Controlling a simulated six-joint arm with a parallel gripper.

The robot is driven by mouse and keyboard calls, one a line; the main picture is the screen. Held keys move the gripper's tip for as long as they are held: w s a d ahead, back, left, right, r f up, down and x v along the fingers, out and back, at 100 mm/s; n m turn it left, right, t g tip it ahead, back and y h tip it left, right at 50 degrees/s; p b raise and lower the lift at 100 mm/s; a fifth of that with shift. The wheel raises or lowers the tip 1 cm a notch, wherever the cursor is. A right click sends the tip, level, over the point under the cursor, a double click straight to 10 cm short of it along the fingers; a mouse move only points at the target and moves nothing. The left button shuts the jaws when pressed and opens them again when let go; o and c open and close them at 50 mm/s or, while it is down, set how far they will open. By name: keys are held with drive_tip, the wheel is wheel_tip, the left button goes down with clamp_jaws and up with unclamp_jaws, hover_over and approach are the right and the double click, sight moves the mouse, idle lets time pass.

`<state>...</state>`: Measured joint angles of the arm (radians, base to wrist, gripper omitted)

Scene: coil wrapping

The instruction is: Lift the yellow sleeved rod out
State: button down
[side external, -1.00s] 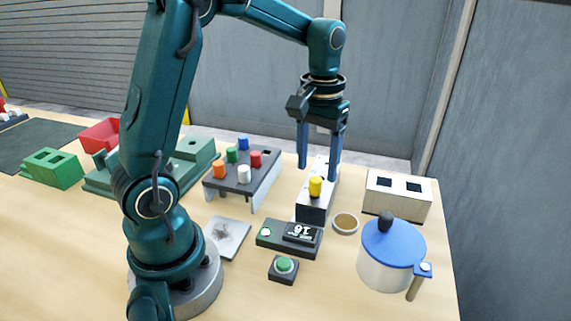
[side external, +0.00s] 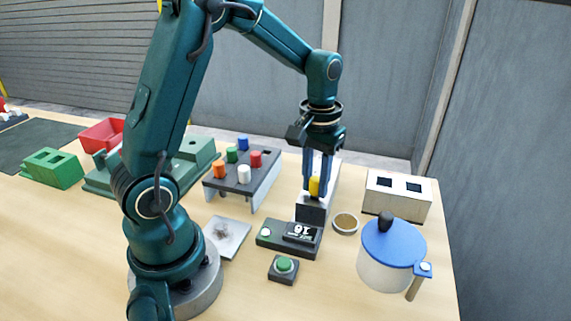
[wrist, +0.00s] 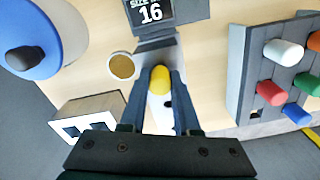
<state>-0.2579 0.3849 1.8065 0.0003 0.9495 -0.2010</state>
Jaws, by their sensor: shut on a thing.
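The yellow sleeved rod (side external: 314,187) stands upright at the front end of a narrow white and dark block (side external: 311,211). In the wrist view the yellow top (wrist: 160,79) sits between my two fingertips. My gripper (side external: 318,182) points down and is shut on the yellow sleeve, with a blue finger on each side. The rod's lower part is hidden in the block, and it still appears seated there.
A grey rack (side external: 243,182) with several coloured rods stands to the left. A display box (side external: 289,238) reading 16 and a green button (side external: 284,265) are in front. A round tan dish (side external: 345,222), a blue-lidded pot (side external: 388,261) and a white two-slot box (side external: 398,200) are to the right.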

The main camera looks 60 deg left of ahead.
drive_tip(key=shift+r, duration=0.1)
wheel_tip(320, 180, up, 10)
drive_tip(key=shift+f, duration=0.1)
idle(0.4)
